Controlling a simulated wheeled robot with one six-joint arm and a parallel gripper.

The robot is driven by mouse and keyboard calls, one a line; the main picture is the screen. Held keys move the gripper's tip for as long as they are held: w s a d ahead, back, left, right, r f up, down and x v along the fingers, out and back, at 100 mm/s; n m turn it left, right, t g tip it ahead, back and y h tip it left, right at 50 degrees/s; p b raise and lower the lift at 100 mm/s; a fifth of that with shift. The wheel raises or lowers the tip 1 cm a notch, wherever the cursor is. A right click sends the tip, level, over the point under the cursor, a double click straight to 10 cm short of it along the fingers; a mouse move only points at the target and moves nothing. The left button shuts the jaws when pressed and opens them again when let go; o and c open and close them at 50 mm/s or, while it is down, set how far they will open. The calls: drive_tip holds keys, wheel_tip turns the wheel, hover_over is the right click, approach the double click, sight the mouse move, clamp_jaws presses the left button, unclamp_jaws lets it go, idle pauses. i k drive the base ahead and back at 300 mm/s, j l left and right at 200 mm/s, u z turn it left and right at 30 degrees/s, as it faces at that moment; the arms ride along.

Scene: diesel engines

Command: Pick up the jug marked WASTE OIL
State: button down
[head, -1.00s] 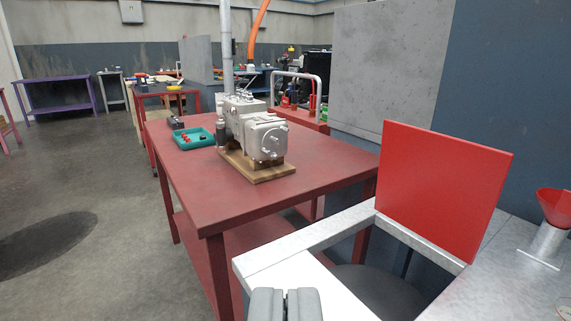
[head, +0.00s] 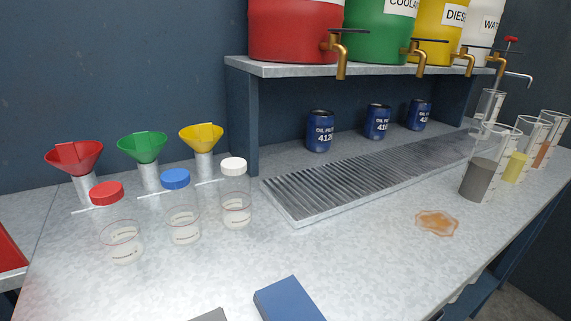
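I cannot make out any WASTE OIL marking in this view. Several clear graduated jugs stand at the right end of the bench: one with dark grey contents (head: 480,180), one with yellow contents (head: 516,167) and one with orange-brown contents (head: 543,153). An empty-looking clear vessel (head: 489,108) stands behind them. I can read no words on them. I see no part that is surely my gripper. A blue block-like shape (head: 289,300) and a grey edge (head: 209,315) are cut off by the bottom of the picture.
A drip grate (head: 295,217) lies mid-bench, with blue oil filters (head: 320,131) behind. Tapped drums (head: 290,30) stand on the shelf. A brown spill (head: 437,222) lies near the jugs.

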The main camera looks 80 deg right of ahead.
sight(495, 145)
drive_tip(key=z, duration=1.4)
drive_tip(key=k+j+z, duration=0.1)
drive_tip(key=z, duration=0.3)
drive_tip(key=k+j+z, duration=0.1)
drive_tip(key=z, duration=0.35)
drive_tip(key=k+z, duration=0.2)
drive_tip(key=z, duration=0.2)
